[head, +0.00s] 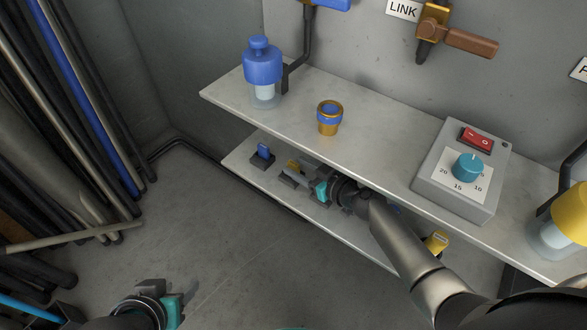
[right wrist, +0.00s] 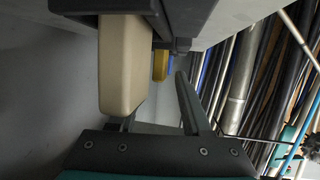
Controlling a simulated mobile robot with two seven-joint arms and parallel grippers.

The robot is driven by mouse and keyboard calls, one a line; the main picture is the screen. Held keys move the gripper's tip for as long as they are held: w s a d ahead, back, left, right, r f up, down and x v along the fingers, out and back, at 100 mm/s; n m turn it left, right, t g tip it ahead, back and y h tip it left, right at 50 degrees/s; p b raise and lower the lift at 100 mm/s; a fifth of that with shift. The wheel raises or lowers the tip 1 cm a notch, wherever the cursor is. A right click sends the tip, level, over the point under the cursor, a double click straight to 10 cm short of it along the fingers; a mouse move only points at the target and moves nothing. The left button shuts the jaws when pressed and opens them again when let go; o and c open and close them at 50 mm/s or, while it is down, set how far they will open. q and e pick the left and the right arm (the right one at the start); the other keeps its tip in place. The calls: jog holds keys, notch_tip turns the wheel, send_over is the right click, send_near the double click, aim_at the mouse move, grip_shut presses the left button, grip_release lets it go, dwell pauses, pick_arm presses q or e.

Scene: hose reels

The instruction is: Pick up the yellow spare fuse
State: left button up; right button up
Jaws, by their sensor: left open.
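A small yellow block, apparently the yellow spare fuse (head: 293,164), is on the lower shelf (head: 240,162), partly hidden by my right gripper (head: 302,175). In the right wrist view a yellow piece (right wrist: 160,65) shows beyond the fingers, with a gap between. My right gripper reaches under the upper shelf; its fingers look apart, with one largely hidden behind a beige block (right wrist: 122,65). A second yellow piece (head: 437,242) is further right, beyond my right arm. My left gripper (head: 160,288) is open and empty over the floor at bottom left.
The upper shelf (head: 375,142) overhangs my right gripper. It carries a blue-capped jar (head: 263,75), a brass-and-blue cup (head: 329,117) and a control box (head: 463,168). A blue piece in a dark holder (head: 263,154) is left of the yellow one. Pipes and hoses (head: 85,100) line the left.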

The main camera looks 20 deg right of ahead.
grip_shut()
jog(key=shift+r, duration=0.1)
dwell(0.6)
